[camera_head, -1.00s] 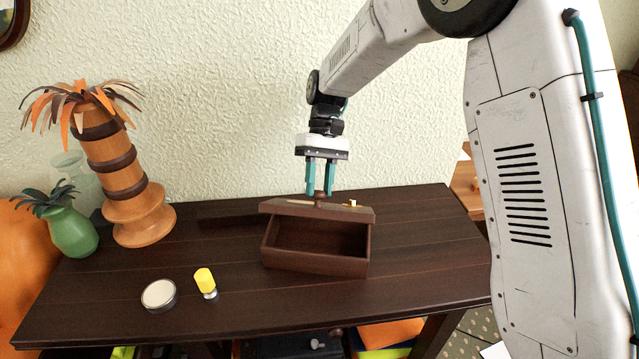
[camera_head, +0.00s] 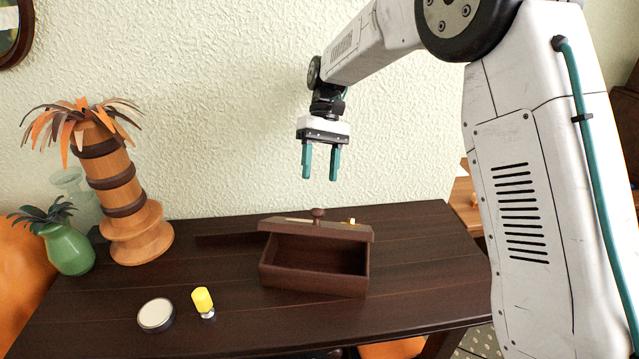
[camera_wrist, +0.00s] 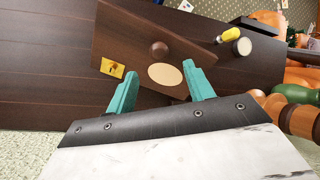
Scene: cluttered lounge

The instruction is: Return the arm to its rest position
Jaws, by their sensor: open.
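My gripper (camera_head: 321,163) is open and empty in the head view, its two teal fingers pointing down above the dark wooden box (camera_head: 312,277). A clear gap separates the fingertips from the box lid (camera_head: 330,230) and its round knob (camera_head: 318,213). The lid sits at the back of the box, and the box's front part is open and looks empty. In the wrist view the teal fingers are spread apart, with the lid (camera_wrist: 125,50) and knob (camera_wrist: 159,49) beyond them. My arm stretches from the right side toward the wall.
The dark table (camera_head: 420,250) holds a yellow-capped object (camera_head: 202,299), a round white-topped tin (camera_head: 156,314), a wooden palm-shaped ornament (camera_head: 118,185) and a green vase (camera_head: 69,250) at left. The textured wall (camera_head: 220,100) stands behind. Air around the gripper is clear.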

